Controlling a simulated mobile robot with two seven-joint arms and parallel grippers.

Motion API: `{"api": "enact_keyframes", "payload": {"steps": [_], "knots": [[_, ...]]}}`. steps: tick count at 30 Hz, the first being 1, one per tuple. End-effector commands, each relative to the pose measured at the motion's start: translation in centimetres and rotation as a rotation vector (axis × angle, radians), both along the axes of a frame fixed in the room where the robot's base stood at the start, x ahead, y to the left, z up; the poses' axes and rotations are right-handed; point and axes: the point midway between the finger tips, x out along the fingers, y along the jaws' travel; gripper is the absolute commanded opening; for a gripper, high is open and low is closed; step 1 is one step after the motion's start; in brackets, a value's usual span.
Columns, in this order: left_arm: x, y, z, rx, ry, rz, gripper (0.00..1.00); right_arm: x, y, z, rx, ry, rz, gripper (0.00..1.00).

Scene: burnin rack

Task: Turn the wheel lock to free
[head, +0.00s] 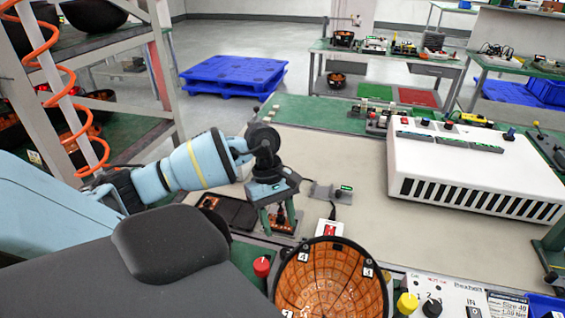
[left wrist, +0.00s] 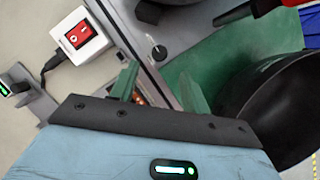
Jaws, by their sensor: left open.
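My left gripper (head: 279,214) is open, pointing down over a grey plate with orange-brown circuit boards at the bench's front. A small dark part shows between its green fingers in the head view. In the left wrist view the two fingers (left wrist: 160,92) stand apart, and a small black knob (left wrist: 158,53) with a light mark sits on a grey panel just beyond them. I cannot tell for sure which part is the wheel lock or how it is set. My right gripper is not in view.
A white box with a red rocker switch (head: 328,229) stands right of the left gripper. A black bowl with an orange grid inside (head: 332,278) is in front. A red knob (head: 262,267) is nearby. A vented white unit (head: 470,165) stands behind right. The bench middle (head: 350,155) is clear.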

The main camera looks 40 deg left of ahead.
Motion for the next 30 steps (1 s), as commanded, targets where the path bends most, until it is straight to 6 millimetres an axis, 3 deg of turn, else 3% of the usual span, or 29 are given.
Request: {"api": "enact_keyframes", "payload": {"steps": [15,27,30], "knots": [[-0.7,-2.5,-6.0,-0.003,0.000,-0.001,0.47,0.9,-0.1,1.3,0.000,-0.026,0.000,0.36],[-0.8,-2.7,-6.9,0.000,-0.001,0.000,0.47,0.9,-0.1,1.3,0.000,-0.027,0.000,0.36],[-0.8,-2.7,-6.9,0.000,-0.001,0.000,0.35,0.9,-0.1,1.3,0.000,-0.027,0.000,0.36]]}}
